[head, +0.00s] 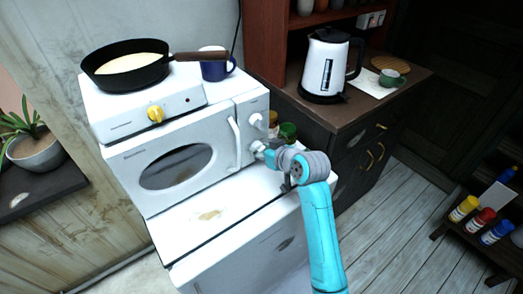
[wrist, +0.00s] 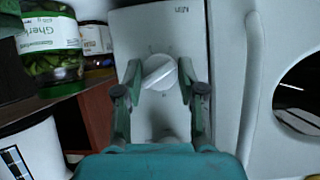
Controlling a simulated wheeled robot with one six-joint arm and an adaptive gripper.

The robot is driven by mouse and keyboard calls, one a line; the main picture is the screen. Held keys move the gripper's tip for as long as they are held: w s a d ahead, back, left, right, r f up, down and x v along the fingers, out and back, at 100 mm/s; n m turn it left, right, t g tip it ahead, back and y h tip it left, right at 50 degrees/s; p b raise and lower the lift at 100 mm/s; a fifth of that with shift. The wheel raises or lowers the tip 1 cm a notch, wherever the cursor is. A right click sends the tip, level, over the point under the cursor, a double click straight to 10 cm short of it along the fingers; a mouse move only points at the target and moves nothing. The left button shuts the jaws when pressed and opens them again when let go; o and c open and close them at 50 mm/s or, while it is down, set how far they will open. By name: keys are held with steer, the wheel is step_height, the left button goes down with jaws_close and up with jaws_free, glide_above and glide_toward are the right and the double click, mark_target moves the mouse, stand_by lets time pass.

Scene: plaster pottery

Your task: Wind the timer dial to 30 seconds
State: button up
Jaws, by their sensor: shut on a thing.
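The timer dial (wrist: 159,73) is a round white knob with a raised grip bar on the white microwave's control panel (wrist: 150,28). In the wrist view the bar is tilted, its upper end to the right. Small marks surround the dial, too small to read surely. My gripper (wrist: 161,72) has a dark green finger on each side of the dial and is shut on it. In the head view my gripper (head: 264,150) is at the lower knob of the panel, mostly hiding it. An upper knob (head: 257,120) is clear of it.
The microwave's door handle (head: 234,141) is close beside the panel. A gherkin jar (wrist: 50,45) stands just past the panel's other side. A hotplate (head: 185,101) with a pan (head: 125,68) and a blue mug (head: 214,68) are on top. A kettle (head: 325,68) stands on the wooden cabinet.

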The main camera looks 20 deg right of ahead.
steer(key=o, duration=1.1)
steer(key=shift+o, duration=0.2)
steer(key=shift+s, duration=0.1)
steer(key=v, duration=1.1)
steer(key=shift+s+r, duration=0.25)
steer(key=shift+s, duration=0.05)
steer(key=shift+d, duration=0.1)
